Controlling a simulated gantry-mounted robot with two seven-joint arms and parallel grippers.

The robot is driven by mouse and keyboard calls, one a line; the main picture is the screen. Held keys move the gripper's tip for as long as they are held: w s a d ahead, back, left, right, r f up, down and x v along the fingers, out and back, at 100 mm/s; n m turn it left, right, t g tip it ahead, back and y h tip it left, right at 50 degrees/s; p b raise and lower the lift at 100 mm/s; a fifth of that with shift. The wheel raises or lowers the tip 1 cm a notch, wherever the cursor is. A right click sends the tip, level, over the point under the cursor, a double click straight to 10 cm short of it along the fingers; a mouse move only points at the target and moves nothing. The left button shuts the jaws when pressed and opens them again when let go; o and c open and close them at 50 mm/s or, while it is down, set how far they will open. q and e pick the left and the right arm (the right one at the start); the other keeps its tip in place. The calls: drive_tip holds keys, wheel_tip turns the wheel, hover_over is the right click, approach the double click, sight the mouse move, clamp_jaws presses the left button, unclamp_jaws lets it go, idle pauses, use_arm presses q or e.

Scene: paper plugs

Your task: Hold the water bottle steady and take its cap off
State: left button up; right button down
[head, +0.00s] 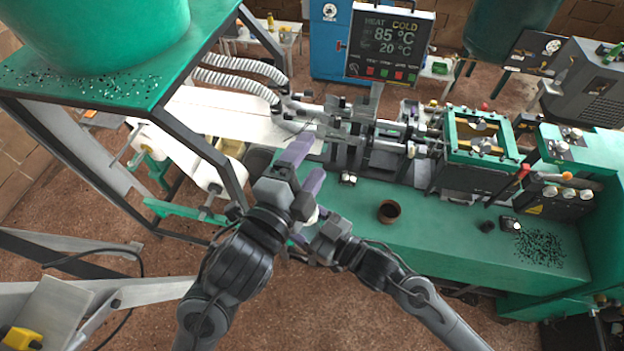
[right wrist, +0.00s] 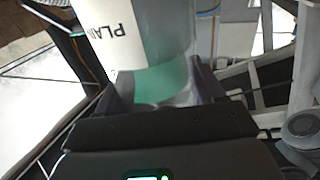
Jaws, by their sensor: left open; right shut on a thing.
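The water bottle (right wrist: 148,40) fills the upper middle of the right wrist view. It is clear, with a white label bearing dark letters and a greenish tint showing through it. My right gripper (right wrist: 165,88) is shut on it, with a dark finger at each side. In the head view the right gripper (head: 312,230) is at the front edge of the green bench, and the bottle is almost wholly hidden behind the grippers. My left gripper (head: 308,168) is open close above and beside it, its purple fingers apart. I cannot see the cap in either view.
The green bench (head: 440,235) stretches right, with a brown cup (head: 389,211), a small dark object (head: 487,227) and spilled black granules (head: 540,247). Machinery (head: 400,140) with a display (head: 390,45) stands behind. A green-topped frame (head: 120,90) stands at left. Bench space right of my grippers is mostly clear.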

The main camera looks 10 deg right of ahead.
use_arm(q)
drive_tip(key=s+d+r+m+g+h, duration=0.4)
drive_tip(key=s+d+r+m, duration=0.1)
drive_tip(key=d+m, duration=0.3)
drive_tip(key=s+d+r+m+g+h, duration=0.3)
drive_tip(key=s+d+r+m+h, duration=0.15)
drive_tip(key=d+m, duration=0.4)
drive_tip(key=s+d+f+m+g+y, duration=0.3)
drive_tip(key=s+d+m+g, duration=0.15)
drive_tip(key=s+m, duration=0.35)
drive_tip(key=s+d+f+m+g+y, duration=0.2)
drive_tip(key=s+d+f+m+g, duration=0.25)
drive_tip(key=m, duration=0.55)
drive_tip(key=m+t+y, duration=0.3)
drive_tip(key=m+y, duration=0.8)
drive_tip(key=y, duration=0.4)
hover_over(306, 231)
drive_tip(key=w+d, duration=0.2)
drive_tip(key=w, duration=0.1)
drive_tip(key=f, duration=0.5)
drive_tip(key=shift+s+d+f, duration=0.15)
drive_tip(key=shift+s+d, duration=0.05)
drive_tip(key=shift+s, duration=0.05)
drive_tip(key=shift+w+a+f, duration=0.1)
drive_tip(key=shift+a, duration=0.05)
drive_tip(key=shift+f, duration=3.9)
